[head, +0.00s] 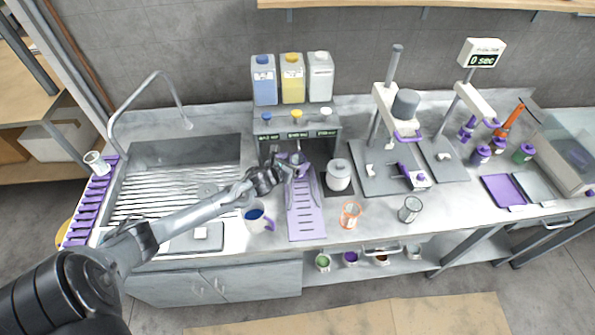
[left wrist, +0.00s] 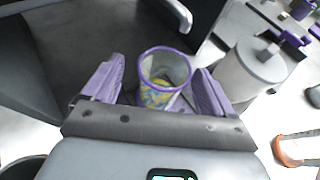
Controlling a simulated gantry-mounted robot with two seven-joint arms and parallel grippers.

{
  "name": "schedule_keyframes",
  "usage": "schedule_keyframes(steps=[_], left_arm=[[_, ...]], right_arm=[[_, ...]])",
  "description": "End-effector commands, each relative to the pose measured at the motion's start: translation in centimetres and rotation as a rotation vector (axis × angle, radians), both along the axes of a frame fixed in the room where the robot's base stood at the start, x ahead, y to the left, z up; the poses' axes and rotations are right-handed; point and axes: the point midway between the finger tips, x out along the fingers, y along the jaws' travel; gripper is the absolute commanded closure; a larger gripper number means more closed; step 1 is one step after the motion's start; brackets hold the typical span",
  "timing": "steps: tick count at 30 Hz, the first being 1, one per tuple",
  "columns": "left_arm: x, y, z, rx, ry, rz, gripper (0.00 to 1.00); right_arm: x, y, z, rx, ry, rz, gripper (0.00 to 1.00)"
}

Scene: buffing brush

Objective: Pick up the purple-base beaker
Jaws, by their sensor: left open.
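A clear beaker with a purple rim (left wrist: 163,64) stands between the two purple fingers of my left gripper (left wrist: 158,82) in the left wrist view. Yellow and blue show through it. Gaps show between its wall and both fingers, so the gripper is open around it. Its base is hidden behind the gripper body. In the head view my left gripper (head: 292,168) is at the front opening of the dispenser, above the back end of the purple slotted tray (head: 306,222). The beaker there is mostly hidden by the gripper. My right gripper is not in view.
The dispenser (head: 297,114) with blue, yellow and white containers stands behind. A white lidded pot (head: 338,175) is close on the right. A mug with blue contents (head: 257,217), an orange-rimmed beaker (head: 350,214) and a dark-rimmed beaker (head: 410,209) stand nearer the front. The sink (head: 185,160) is left.

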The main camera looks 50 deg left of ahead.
Motion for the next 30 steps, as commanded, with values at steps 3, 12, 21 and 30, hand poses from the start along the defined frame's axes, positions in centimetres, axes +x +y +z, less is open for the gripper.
schedule_keyframes(steps=[3, 12, 21, 30], left_arm=[[1.4, 0.0, -0.2, -0.005, -0.004, 0.002, 0.14], [4.0, 0.6, -1.4, -0.004, -0.001, 0.001, 0.14], [4.3, 0.7, -1.5, -0.001, 0.0, -0.001, 0.14], [4.3, 0.7, -1.5, -0.002, -0.001, 0.0, 0.55]], right_arm=[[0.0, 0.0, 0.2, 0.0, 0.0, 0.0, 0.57], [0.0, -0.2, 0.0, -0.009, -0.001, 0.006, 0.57], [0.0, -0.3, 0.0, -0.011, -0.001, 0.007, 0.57], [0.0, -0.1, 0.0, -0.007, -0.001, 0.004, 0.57]])
